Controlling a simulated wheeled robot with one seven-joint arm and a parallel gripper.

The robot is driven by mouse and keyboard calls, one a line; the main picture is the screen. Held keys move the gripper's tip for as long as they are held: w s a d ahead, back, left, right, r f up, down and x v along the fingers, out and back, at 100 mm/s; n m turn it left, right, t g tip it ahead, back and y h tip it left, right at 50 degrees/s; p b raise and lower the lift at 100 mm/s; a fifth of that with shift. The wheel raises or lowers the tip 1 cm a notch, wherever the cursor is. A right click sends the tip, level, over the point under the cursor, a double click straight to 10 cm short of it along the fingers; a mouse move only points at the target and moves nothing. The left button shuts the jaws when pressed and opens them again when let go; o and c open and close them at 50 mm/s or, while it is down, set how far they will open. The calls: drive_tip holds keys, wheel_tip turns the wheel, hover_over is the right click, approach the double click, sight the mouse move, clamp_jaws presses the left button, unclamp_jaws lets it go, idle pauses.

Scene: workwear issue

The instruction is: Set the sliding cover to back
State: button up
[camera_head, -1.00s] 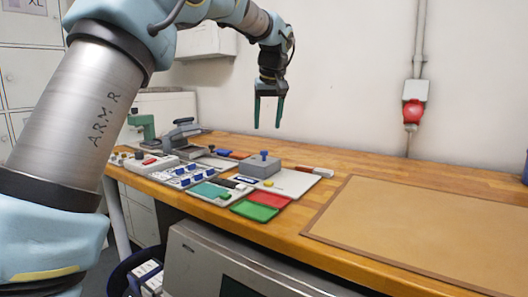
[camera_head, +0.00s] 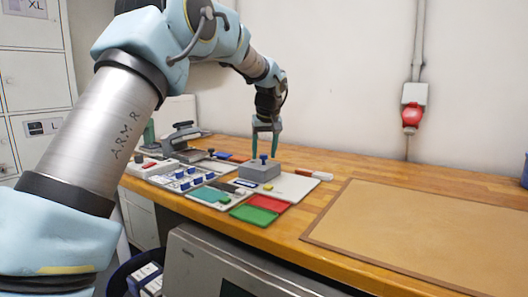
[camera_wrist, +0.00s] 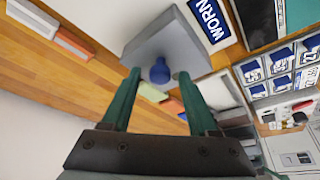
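The sliding cover is a grey block (camera_head: 260,172) with a blue knob (camera_head: 263,158) on top, sitting on a pale board (camera_head: 300,186). In the wrist view the grey cover (camera_wrist: 166,38) fills the upper middle and its blue knob (camera_wrist: 160,71) points toward the camera. My gripper (camera_head: 265,154) hangs over the cover with its green fingers pointing down. It is open; in the wrist view the fingertips (camera_wrist: 158,76) show on either side of the knob with gaps. I cannot tell whether they reach down to the knob's height.
A red tray (camera_head: 268,203) and a green tray (camera_head: 254,214) lie in front of the board. A panel with blue switches (camera_head: 184,179) stands to the left. A red-and-white block (camera_head: 315,174) lies behind right. A brown mat (camera_head: 420,235) covers the right side, clear of objects.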

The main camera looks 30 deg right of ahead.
clamp_jaws()
idle(1.2)
